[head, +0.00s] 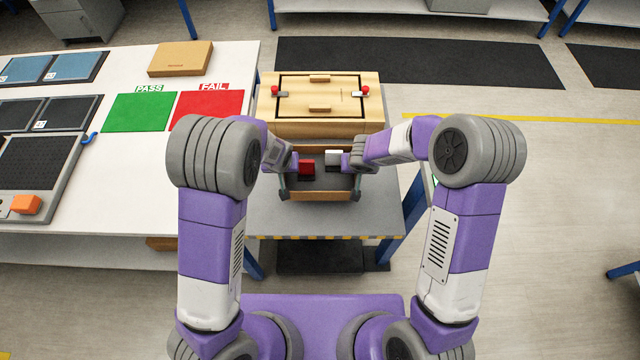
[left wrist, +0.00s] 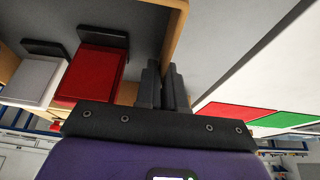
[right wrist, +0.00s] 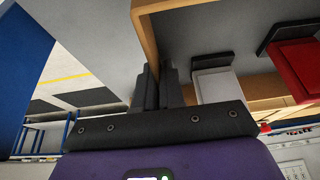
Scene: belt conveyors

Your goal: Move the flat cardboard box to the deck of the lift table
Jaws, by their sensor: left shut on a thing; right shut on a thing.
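The flat cardboard box (head: 180,59) lies on the white table at the upper left, away from both grippers. The lift table's grey deck (head: 375,218) has a yellow-and-black front edge. A wooden, open-topped tray or drawer (head: 320,212) is over the deck, holding a red block (head: 306,168) and a white block (head: 333,157). My left gripper (head: 284,187) is shut on its left wall (left wrist: 176,28). My right gripper (head: 357,186) is shut on its right wall (right wrist: 146,38). I cannot tell whether the tray touches the deck.
A wooden case (head: 320,95) with red knobs stands just behind the tray. The white table (head: 120,190) holds a green PASS mat (head: 139,112), a red FAIL mat (head: 208,109) and dark panels. Open floor (head: 540,210) lies to the right.

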